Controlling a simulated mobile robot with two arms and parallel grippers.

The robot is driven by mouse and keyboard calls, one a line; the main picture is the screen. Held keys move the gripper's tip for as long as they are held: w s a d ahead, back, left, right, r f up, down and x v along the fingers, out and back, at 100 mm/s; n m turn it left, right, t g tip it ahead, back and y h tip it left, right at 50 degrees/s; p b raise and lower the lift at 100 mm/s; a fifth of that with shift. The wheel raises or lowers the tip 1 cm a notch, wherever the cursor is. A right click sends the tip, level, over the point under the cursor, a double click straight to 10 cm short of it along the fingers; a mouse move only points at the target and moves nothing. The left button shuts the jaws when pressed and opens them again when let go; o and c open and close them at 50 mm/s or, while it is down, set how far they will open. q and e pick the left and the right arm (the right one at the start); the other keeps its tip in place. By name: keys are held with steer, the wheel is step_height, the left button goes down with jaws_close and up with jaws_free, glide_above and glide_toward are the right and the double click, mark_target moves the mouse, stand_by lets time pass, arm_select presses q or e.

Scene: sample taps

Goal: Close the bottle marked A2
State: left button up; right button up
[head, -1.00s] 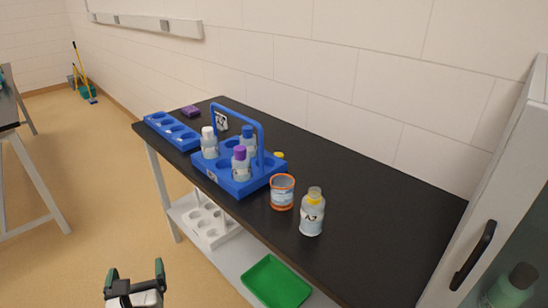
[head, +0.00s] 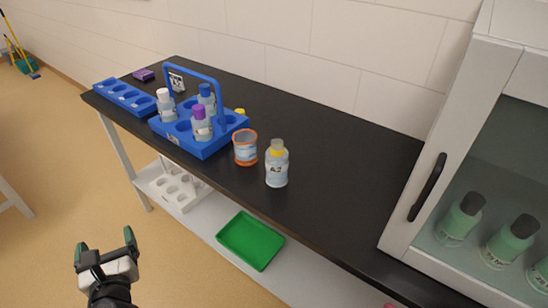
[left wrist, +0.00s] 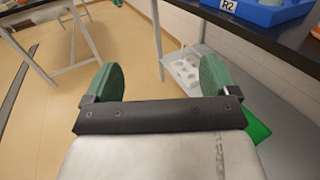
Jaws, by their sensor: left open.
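The bottle marked A2 (head: 277,168) stands upright near the table's front edge, right of the orange-rimmed cup. It is clear with a yellow band at its neck, and a greyish bare neck seems to rise above the band. A small yellow thing (head: 240,112), perhaps a cap, shows partly behind the blue rack. My left gripper (head: 105,241) is open and empty, in front of the table, low and well left of the bottle. Its green fingers are spread in the left wrist view (left wrist: 160,80). My right gripper is not in view.
A blue handled rack (head: 205,148) holds several bottles. An orange-rimmed cup (head: 245,149) stands between rack and bottle. A glass-door cabinet (head: 405,240) closes off the right. The black tabletop (head: 345,165) is clear right of the bottle. A green tray (head: 250,241) lies below.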

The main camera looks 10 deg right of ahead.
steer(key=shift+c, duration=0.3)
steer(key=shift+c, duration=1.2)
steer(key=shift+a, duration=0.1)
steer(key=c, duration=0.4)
arm_select(q)
steer(key=s+d+f+n+g+h, duration=0.15)
steer(key=s+f+n+g, duration=0.35)
steer(key=f, duration=1.1)
steer(key=s+f+n+g+h, duration=0.25)
steer(key=f+n, duration=0.45)
steer(key=f, duration=1)
steer(key=s+d+f+n+g, duration=0.1)
steer(key=s+f+n+g, duration=0.1)
steer(key=s+f+n, duration=0.4)
steer(key=s+d+f+n+g+h, duration=0.1)
steer(key=s+f+n+g, duration=0.2)
steer(key=s, duration=1)
steer(key=s+d+f+n+g+h, duration=0.1)
steer(key=s+d+f+n+g, duration=0.1)
steer(key=s+f+n, duration=0.6)
step_height(320, 180, down, 3)
steer(key=shift+s+r+n+g, duration=0.2)
steer(key=shift+s+n+g, duration=0.1)
steer(key=shift+s+g, duration=0.55)
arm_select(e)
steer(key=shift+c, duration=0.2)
